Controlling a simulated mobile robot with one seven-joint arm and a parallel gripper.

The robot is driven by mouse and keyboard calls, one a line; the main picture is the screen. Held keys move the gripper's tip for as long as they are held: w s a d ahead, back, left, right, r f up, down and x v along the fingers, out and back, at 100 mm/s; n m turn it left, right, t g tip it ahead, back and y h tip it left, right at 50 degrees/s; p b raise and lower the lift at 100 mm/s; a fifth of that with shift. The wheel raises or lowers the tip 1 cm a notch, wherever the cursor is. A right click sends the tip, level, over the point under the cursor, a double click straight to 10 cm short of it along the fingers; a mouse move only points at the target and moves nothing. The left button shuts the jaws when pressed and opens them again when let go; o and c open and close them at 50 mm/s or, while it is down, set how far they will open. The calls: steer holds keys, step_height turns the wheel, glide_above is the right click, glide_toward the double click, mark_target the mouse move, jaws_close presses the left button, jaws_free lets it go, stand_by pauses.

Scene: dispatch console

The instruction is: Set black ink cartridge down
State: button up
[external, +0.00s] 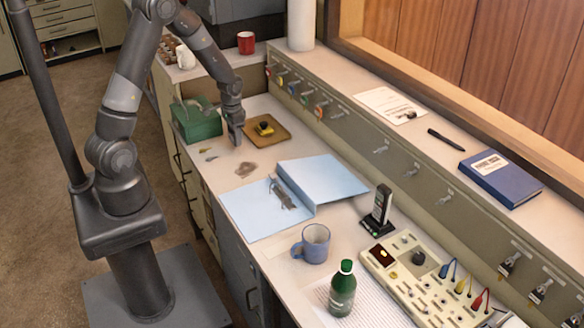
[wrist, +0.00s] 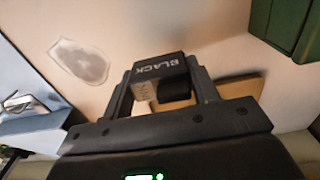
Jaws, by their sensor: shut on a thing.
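The black ink cartridge (wrist: 158,69), a dark block with "BLACK" printed in white, sits between the fingers of my gripper in the wrist view. My gripper (external: 236,138) is shut on it. In the external view the gripper points down, low over the desk (external: 217,172), left of the tan tray (external: 283,136) and right of the green box (external: 198,124). The cartridge is not distinct there. I cannot tell whether it touches the desk. The tray holds a small yellow and black item (external: 264,128).
A grey stain (wrist: 80,62) lies on the bare desk near the gripper. An open blue folder (external: 322,178) with a metal clip lies in front. A blue mug (external: 312,244), a green bottle (external: 342,289) and a switch panel (external: 408,262) stand nearer the camera.

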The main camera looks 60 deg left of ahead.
steer(key=shift+f, duration=1.55)
steer(key=shift+f, duration=0.15)
steer(key=o, duration=1)
step_height(320, 180, up, 12)
steer(key=shift+d+r, duration=0.1)
steer(key=shift+r, duration=0.15)
steer(key=s+d+r+t, duration=0.2)
steer(key=s+d+r, duration=0.5)
steer(key=s+r, duration=0.2)
steer(key=s+d+r+t, duration=0.3)
steer(key=s+d+r, duration=0.5)
steer(key=s+r, duration=0.2)
step_height(320, 180, up, 2)
steer(key=shift+s+d+t, duration=0.2)
steer(key=shift+s+t, duration=0.05)
steer(key=shift+t, duration=0.05)
